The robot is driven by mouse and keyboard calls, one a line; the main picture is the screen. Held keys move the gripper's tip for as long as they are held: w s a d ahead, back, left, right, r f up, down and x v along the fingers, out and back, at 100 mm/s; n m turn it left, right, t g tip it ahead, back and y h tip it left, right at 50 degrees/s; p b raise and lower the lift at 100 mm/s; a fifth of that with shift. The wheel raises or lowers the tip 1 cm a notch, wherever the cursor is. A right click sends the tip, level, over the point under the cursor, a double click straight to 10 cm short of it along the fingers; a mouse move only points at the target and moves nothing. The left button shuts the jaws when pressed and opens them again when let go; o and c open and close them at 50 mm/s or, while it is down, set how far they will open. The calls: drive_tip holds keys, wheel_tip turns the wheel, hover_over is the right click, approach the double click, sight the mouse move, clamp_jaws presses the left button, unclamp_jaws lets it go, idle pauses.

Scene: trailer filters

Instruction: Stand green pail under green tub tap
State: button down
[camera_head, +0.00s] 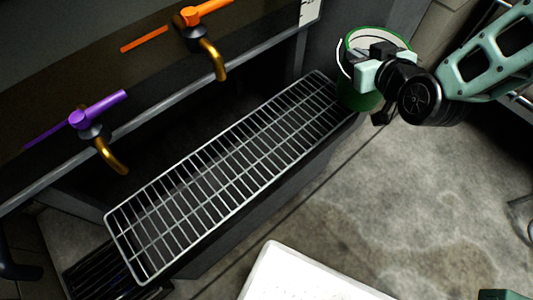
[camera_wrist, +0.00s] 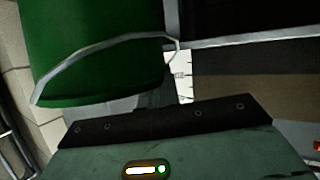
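The green pail (camera_head: 358,98) is at the far right end of the wire grate, beside the dark wall. Its pale rim faces up in the head view, and a thin light handle curves along its left side. My gripper (camera_head: 372,68) overlaps the pail's near side and hides part of its rim. In the wrist view the pail (camera_wrist: 90,45) fills the upper left, with its wire handle across it. The fingertips are not clear, so I cannot tell whether they grip the pail or its handle. No green tap is visible.
A purple tap (camera_head: 100,135) and an orange tap (camera_head: 203,35) stick out above the wire grate (camera_head: 225,170). The grate is empty along most of its length. A white surface (camera_head: 305,275) stands at the front. Bare concrete floor (camera_head: 420,200) lies to the right.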

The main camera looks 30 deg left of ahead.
drive_tip(key=s+a+r+n+g+y+b, duration=0.1)
drive_tip(key=s+a+r+n+g+y, duration=0.2)
drive_tip(key=s+a, duration=0.75)
wheel_tip(320, 180, down, 8)
drive_tip(key=a+b, duration=0.1)
drive_tip(key=b, duration=0.2)
drive_tip(key=shift+f+h+b, duration=0.15)
drive_tip(key=shift+h+b, duration=0.15)
drive_tip(key=shift+b, duration=0.05)
drive_tip(key=shift+f, duration=0.1)
drive_tip(key=c, duration=1.6)
unclamp_jaws()
